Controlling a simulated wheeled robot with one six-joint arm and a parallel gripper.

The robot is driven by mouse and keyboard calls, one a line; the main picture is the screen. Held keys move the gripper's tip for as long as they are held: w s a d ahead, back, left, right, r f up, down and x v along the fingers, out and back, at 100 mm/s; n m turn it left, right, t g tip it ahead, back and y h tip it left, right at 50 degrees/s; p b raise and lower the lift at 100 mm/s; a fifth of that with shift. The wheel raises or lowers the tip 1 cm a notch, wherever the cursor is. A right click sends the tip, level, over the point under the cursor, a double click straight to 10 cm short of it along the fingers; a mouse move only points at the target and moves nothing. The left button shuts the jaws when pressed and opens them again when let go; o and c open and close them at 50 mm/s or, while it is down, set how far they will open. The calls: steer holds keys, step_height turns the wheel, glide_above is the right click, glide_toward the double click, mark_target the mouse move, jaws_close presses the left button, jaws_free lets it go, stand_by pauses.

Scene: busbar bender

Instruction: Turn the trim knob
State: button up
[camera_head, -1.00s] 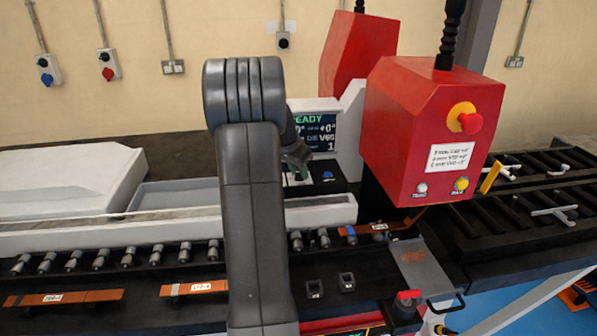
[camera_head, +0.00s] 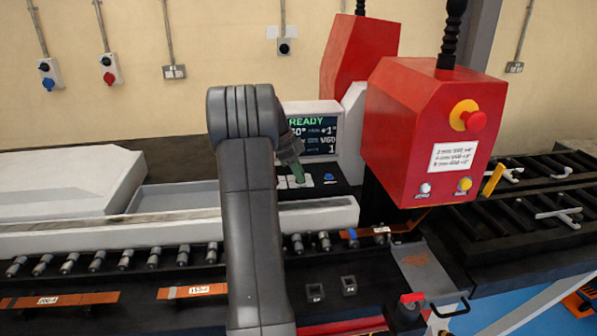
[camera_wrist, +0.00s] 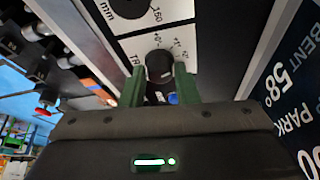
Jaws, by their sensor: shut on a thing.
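The trim knob (camera_wrist: 158,66) is a dark round knob on a white scale plate with degree marks, seen in the wrist view. My gripper (camera_wrist: 160,78) has its two green fingers on either side of the knob, shut on it. In the head view my gripper (camera_head: 298,176) is at the control panel, below the screen, and my arm hides part of it. The knob cannot be made out there.
A blue button (camera_head: 329,177) sits right of my gripper on the panel. The red bender head (camera_head: 425,125) with its emergency stop (camera_head: 474,120) stands to the right. A white trough edge (camera_head: 320,214) and rollers lie in front.

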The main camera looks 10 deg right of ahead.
steer(key=m, duration=0.2)
steer(key=m+g+y+p, duration=0.1)
steer(key=m, duration=0.1)
steer(key=shift+w+m+g+p, duration=0.15)
steer(key=shift+m+g+p, duration=0.15)
steer(key=shift+m, duration=0.1)
stand_by(0.4)
steer(key=o, duration=1)
steer(key=shift+c, duration=0.2)
steer(key=v, duration=1.3)
steer(key=shift+w+a+r+p, duration=0.2)
steer(key=shift+r+p, duration=0.1)
steer(key=shift+p, duration=0.15)
steer(key=shift+d+f, duration=0.1)
